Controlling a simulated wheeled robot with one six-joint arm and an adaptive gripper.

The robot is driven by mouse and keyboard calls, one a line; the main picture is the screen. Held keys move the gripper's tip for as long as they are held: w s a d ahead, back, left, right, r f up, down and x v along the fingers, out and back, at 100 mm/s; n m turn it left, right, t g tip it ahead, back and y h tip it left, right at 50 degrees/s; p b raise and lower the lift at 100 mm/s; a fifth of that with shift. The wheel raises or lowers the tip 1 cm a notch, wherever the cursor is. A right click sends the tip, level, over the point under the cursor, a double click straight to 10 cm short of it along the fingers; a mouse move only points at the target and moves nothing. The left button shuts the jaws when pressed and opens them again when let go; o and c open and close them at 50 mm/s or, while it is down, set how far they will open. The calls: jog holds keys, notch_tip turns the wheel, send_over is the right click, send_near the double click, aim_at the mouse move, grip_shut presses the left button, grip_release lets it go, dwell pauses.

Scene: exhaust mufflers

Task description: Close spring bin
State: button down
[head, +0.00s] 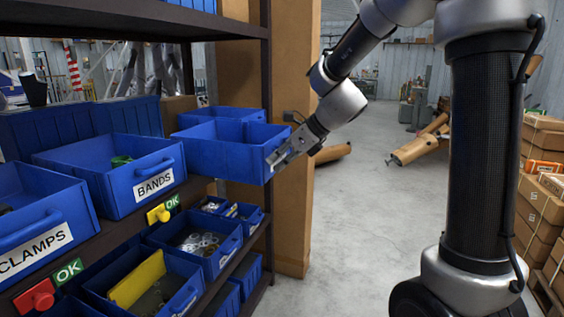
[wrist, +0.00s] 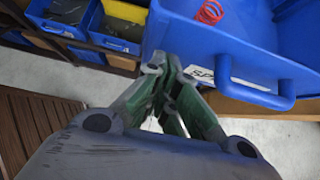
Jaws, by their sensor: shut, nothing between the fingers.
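The spring bin (head: 222,157) is a blue open bin at the right end of the upper shelf row. It sticks out past the shelf's front edge, further than its neighbour. In the wrist view the bin (wrist: 192,42) shows a red coil spring (wrist: 209,12) inside, a front handle (wrist: 262,96) and a partly hidden white label starting "SP". My gripper (head: 277,160) is at the bin's front face. In the wrist view its fingertips (wrist: 166,66) are together with nothing held, beside the label and left of the handle. I cannot tell whether they touch the bin.
The BANDS bin (head: 112,178) and CLAMPS bin (head: 38,225) sit left on the same shelf. Lower bins (head: 200,243) hold small parts. A brown post (head: 290,220) stands behind the spring bin. Cardboard boxes (head: 540,210) are stacked at right. The grey floor (head: 350,220) between is clear.

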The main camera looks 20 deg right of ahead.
aim_at(207, 150)
jog(key=w+a, duration=0.4)
jog(key=a, duration=0.2)
jog(key=w+a, duration=0.5)
jog(key=a, duration=0.1)
jog(key=w+a, duration=0.4)
jog(key=a, duration=0.2)
jog(key=shift+w+a, duration=0.2)
jog(key=shift+a, duration=0.05)
jog(key=shift+w+a, duration=0.15)
jog(key=shift+a, duration=0.05)
jog(key=shift+w+a+r, duration=0.1)
jog(key=shift+r, duration=0.1)
